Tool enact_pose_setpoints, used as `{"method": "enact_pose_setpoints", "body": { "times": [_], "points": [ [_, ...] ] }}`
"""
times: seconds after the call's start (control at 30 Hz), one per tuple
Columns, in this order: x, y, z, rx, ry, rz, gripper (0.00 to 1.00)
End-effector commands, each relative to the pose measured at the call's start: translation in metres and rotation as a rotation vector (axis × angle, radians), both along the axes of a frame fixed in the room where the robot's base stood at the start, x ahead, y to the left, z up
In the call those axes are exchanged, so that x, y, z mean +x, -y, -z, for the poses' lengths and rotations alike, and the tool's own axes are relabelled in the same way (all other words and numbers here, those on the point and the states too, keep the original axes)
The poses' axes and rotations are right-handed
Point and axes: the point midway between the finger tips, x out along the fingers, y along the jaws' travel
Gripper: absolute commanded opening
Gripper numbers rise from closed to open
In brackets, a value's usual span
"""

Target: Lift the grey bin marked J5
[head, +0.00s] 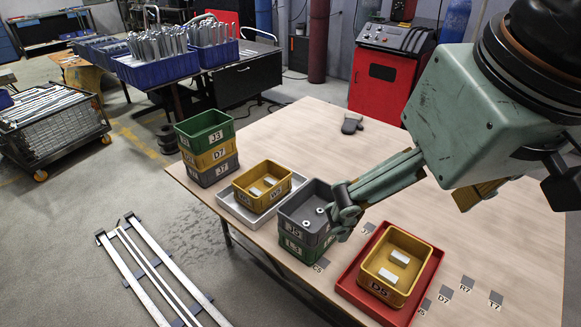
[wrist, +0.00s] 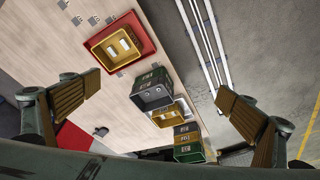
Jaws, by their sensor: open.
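The grey bin marked J5 (head: 292,228) sits on a green bin (head: 290,246), whose label is partly readable, near the table's front edge.
A yellow bin D5 (head: 383,283) stands in a red tray (head: 349,284) on the right. Another yellow bin (head: 252,200) stands in a pale tray (head: 229,207) on the left. Beyond it is a stack with green J3 (head: 207,141) on top. A dark object (head: 352,123) lies at the back.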

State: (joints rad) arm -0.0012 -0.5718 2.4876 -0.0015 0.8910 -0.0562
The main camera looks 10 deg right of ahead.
Motion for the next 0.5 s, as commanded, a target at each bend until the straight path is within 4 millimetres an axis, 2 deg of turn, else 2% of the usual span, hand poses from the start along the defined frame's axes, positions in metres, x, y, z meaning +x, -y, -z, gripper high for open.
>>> {"method": "enact_pose_setpoints", "body": {
  "times": [0.27,0.5],
  "points": [
    [0.055,-0.001,0.001,-0.076,-0.045,-0.236,1.0],
    [0.128,-0.001,0.016,-0.163,-0.094,-0.558,1.0]
  ]
}}
